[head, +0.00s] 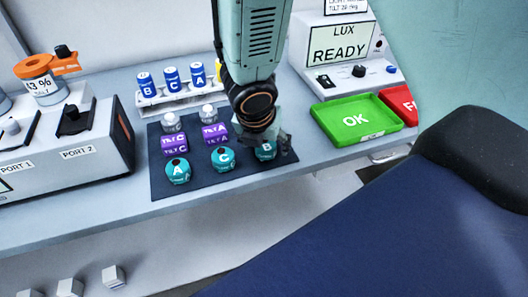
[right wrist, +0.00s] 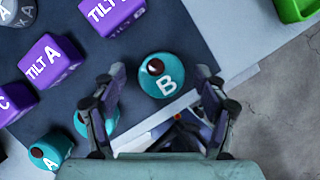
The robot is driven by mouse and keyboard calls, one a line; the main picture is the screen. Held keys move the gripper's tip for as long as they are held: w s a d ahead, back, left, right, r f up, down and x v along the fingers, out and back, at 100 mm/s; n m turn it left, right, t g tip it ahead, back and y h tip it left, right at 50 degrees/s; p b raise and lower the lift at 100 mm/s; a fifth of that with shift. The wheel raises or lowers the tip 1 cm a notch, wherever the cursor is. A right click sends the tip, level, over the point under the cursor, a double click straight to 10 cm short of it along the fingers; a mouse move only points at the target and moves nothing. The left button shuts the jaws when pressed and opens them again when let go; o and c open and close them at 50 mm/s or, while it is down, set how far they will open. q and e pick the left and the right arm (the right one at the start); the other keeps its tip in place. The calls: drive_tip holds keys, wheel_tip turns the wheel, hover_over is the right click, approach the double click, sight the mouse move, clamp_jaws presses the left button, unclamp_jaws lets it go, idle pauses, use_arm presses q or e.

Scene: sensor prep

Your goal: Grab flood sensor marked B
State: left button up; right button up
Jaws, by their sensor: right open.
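The flood sensor marked B (head: 265,152) is a round teal piece with a dark spot on top, at the right front of the dark mat (head: 207,189). In the right wrist view sensor B (right wrist: 160,82) sits between the two fingers of my right gripper (right wrist: 160,70). The fingers are open, with a gap on each side of it. In the head view my right gripper (head: 268,140) partly covers sensor B. Teal sensors C (head: 223,159) and A (head: 177,172) stand to its left on the mat. My left gripper is not in view.
Purple tilt blocks (head: 174,145) and white-topped pieces (head: 171,122) stand behind the teal sensors. A rack (head: 180,104) holds blue cylinders. A green OK tray (head: 357,118) lies to the right. A port box (head: 70,150) stands at left. The table edge is close in front.

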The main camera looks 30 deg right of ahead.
drive_tip(key=shift+s, duration=0.15)
drive_tip(key=shift+c, duration=0.2)
drive_tip(key=c, duration=1.2)
drive_tip(key=shift+c, duration=0.2)
